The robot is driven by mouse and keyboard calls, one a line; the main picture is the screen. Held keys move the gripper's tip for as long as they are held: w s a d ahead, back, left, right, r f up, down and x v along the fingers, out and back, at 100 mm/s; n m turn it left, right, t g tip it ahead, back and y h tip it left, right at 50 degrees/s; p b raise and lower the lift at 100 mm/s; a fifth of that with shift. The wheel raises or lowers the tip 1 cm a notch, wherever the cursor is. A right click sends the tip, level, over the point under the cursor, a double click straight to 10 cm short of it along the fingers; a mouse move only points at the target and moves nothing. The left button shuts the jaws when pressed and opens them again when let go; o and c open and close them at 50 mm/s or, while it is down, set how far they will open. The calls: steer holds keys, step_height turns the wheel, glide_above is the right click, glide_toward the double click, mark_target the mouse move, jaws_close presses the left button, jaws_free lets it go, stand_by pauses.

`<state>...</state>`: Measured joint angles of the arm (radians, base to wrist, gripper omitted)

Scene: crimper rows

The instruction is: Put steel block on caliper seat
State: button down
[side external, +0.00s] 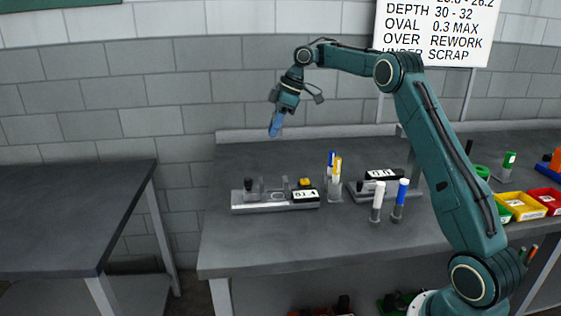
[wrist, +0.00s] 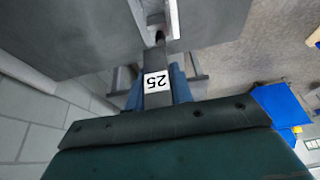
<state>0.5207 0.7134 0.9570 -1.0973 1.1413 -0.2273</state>
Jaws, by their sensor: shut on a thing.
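My gripper (side external: 276,126) is raised in the air above the back left part of the bench. In the wrist view its blue fingers are shut on the steel block (wrist: 157,84), a grey piece with a white label reading 25. In the side view the block is hard to make out between the fingers. A grey gauge fixture (side external: 248,208) with a black knob and a display stands on the bench below my gripper, clearly apart from it. A second fixture with a display (side external: 385,175) stands further right. I cannot tell which one carries the caliper seat.
Blue and yellow markers (side external: 336,168) stand upright between the fixtures. A yellow bin (side external: 522,206) and a red bin are at the right. Another table (side external: 70,205) stands left, across a gap.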

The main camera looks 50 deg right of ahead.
glide_above(271, 196)
steer(key=d, duration=0.1)
steer(key=f, duration=1)
steer(key=s+f, duration=0.1)
steer(key=f, duration=0.4)
steer(key=shift+f, duration=0.1)
steer(key=shift+f, duration=0.1)
steer(key=shift+f, duration=2)
steer(key=shift+f, duration=0.15)
steer(key=c, duration=1.2)
jaws_free()
steer(key=shift+c, duration=0.2)
